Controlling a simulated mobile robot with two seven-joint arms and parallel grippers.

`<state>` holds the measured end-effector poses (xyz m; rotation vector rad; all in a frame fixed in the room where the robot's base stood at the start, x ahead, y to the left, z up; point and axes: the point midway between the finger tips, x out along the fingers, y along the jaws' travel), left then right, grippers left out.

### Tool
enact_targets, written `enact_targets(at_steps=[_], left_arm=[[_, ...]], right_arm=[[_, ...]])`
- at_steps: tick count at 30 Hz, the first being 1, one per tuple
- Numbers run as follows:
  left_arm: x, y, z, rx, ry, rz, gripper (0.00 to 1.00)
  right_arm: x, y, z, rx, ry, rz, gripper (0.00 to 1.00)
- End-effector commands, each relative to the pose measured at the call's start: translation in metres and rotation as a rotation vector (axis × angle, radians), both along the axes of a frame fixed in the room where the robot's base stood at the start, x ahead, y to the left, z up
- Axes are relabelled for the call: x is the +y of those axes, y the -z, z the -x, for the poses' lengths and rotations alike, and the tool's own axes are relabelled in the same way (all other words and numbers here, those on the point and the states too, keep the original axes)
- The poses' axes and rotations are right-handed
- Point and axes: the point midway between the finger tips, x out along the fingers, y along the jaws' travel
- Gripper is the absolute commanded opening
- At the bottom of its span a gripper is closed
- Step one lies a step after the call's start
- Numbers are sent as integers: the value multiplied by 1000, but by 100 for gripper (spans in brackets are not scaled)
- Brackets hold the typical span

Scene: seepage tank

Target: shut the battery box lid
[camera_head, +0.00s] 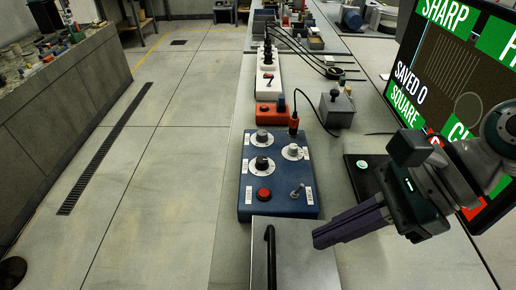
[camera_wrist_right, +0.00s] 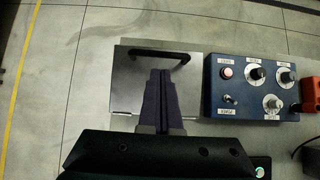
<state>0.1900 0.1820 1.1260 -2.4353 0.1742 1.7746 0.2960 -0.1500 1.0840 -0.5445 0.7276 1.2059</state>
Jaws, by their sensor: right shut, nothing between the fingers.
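The battery box lid appears to be the grey metal plate with a black bar handle (camera_head: 270,258) at the bottom of the head view. In the right wrist view the plate (camera_wrist_right: 130,75) lies below the fingers, with its handle (camera_wrist_right: 160,54) along the far edge. I cannot tell whether the lid is fully down. My right gripper (camera_head: 316,240) is shut and empty, to the right of the plate in the head view. In the right wrist view its purple fingertips (camera_wrist_right: 161,74) overlap the plate near the handle; contact is unclear. My left gripper is not in view.
A blue control box (camera_head: 278,205) with knobs, a red button and a toggle stands just beyond the plate. An orange box (camera_head: 270,115) and a grey joystick box (camera_head: 337,108) stand farther back. A large screen (camera_head: 455,80) is at the right. Open floor lies left.

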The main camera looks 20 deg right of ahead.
Motion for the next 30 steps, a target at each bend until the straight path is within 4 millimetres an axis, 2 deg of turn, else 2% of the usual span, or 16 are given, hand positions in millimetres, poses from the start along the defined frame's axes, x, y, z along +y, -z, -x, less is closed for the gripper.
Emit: enact_targets(at_steps=[3, 6, 12, 25, 30], left_arm=[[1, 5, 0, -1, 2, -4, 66], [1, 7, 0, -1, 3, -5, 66], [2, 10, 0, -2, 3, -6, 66], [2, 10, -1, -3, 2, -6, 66], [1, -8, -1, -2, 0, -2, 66]], right_arm=[[17, 21, -4, 3, -1, -2, 0], [28, 34, -8, 1, -2, 0, 0], [42, 51, -12, 0, -2, 1, 0], [45, 54, -13, -1, -2, 3, 0], [51, 52, -14, 15, -1, 48, 0]])
